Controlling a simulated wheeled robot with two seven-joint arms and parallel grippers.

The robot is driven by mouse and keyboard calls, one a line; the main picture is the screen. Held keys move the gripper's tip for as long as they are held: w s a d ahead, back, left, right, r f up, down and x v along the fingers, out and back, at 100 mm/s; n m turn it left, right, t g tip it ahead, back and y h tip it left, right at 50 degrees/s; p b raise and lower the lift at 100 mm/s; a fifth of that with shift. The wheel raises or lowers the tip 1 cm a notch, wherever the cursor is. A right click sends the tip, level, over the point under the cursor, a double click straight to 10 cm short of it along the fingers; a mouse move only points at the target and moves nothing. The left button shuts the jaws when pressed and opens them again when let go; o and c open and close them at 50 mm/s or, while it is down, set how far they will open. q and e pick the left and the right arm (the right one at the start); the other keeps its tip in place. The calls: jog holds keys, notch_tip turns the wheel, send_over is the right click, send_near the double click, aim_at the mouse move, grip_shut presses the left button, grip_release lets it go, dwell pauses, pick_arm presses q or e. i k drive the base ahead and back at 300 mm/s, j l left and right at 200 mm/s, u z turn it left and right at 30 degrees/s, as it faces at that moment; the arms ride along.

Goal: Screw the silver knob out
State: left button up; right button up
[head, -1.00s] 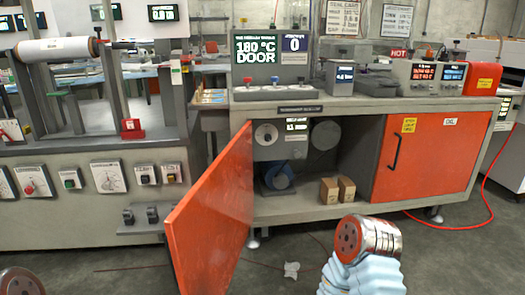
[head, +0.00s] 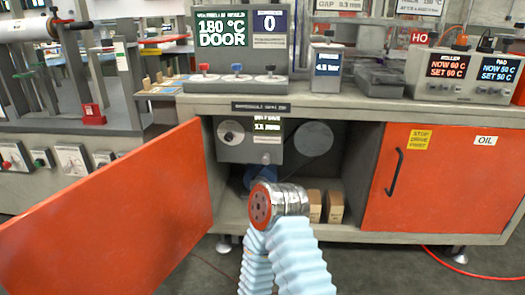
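Inside the open cabinet, a grey panel (head: 240,150) carries a pale round dial (head: 231,132) with a dark centre at its left. A small silver-grey round part, which may be the silver knob (head: 265,158), sits at the panel's lower edge. It is small in the head view, and I cannot tell how far it is screwed in. My arm in a pale blue sleeve rises from the bottom centre, its red and silver joint in front of the cabinet opening. No gripper fingers show on it. My other gripper does not show either.
The orange door (head: 115,215) stands open at left. A grey disc (head: 312,139), a partly covered blue round part (head: 251,177) and small brown boxes (head: 334,207) are inside the cabinet. A closed orange door (head: 440,185) is at right. A screen (head: 221,30) reads 180 °C DOOR.

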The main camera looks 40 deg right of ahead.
aim_at(266, 160)
jog(key=l, duration=0.65)
jog(key=i+l+z, duration=0.1)
jog(key=l, duration=0.55)
jog(key=l+z, duration=0.1)
jog(key=l, duration=0.55)
jog(key=i, duration=0.05)
